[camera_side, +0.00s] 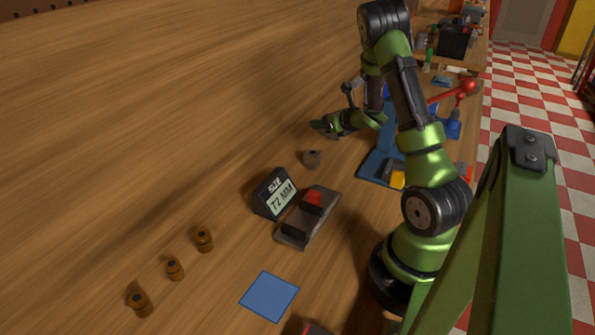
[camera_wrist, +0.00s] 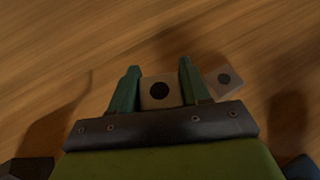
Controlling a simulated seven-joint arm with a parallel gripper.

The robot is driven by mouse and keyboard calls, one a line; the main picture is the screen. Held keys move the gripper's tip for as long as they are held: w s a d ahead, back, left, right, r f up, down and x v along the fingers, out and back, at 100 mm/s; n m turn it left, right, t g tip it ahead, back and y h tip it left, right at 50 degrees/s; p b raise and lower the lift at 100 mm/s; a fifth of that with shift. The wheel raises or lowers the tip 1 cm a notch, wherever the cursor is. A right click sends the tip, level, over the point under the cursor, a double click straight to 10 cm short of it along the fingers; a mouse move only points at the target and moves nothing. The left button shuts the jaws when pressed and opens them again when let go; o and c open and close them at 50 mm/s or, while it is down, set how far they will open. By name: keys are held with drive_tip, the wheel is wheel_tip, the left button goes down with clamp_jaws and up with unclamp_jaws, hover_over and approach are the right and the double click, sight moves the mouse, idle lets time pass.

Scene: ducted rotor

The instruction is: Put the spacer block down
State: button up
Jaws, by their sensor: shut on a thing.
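The block sits between the two green fingers in the wrist view. A similar pale block (camera_wrist: 223,80) lies just outside the right finger. In the side view my gripper (camera_side: 322,127) is over the wooden table, and I cannot make out the held block there. A grey-brown block (camera_side: 312,159) stands on the table below it. How high the held block is above the table is hard to tell.
A black display (camera_side: 275,193) reading "72 NM" stands beside a grey fixture with a red part (camera_side: 308,217). A blue square (camera_side: 269,296) lies bare at the front. Several brown knobs (camera_side: 203,239) stand at left. A blue stand (camera_side: 378,168) is at right. The table's far left is clear.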

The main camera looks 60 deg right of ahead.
sight(322, 148)
drive_tip(key=shift+f, duration=3)
drive_tip(key=shift+f, duration=0.1)
drive_tip(key=o, duration=1.2)
